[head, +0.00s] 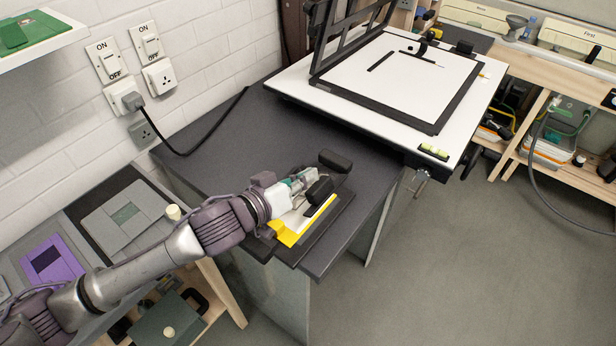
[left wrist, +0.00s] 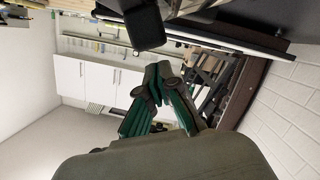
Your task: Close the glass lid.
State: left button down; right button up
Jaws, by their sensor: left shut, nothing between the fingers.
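A flat dark printing frame (head: 328,222) with a yellow edge (head: 290,238) and a pale inner sheet lies on the front of the dark worktop. Two black blocks (head: 335,160) show above and beside it; one black block also shows at the top of the left wrist view (left wrist: 145,27). The glass itself is too clear to make out, so its exact tilt cannot be told. My left gripper (head: 311,174) is over the frame, close to the black blocks; contact cannot be told. Its green fingers (left wrist: 158,72) meet in the left wrist view, empty. My right gripper is not in view.
A white baseboard (head: 288,85) with a black-framed easel (head: 440,122) stands behind on the worktop (head: 225,135). A cable runs from the wall sockets (head: 125,97) across it. Trays (head: 125,215) lie at the left. Open floor (head: 470,260) is at the right.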

pick_arm(q)
jog(key=shift+s+d+f, duration=0.15)
jog(key=shift+s+f, duration=0.1)
jog(key=shift+f, duration=0.25)
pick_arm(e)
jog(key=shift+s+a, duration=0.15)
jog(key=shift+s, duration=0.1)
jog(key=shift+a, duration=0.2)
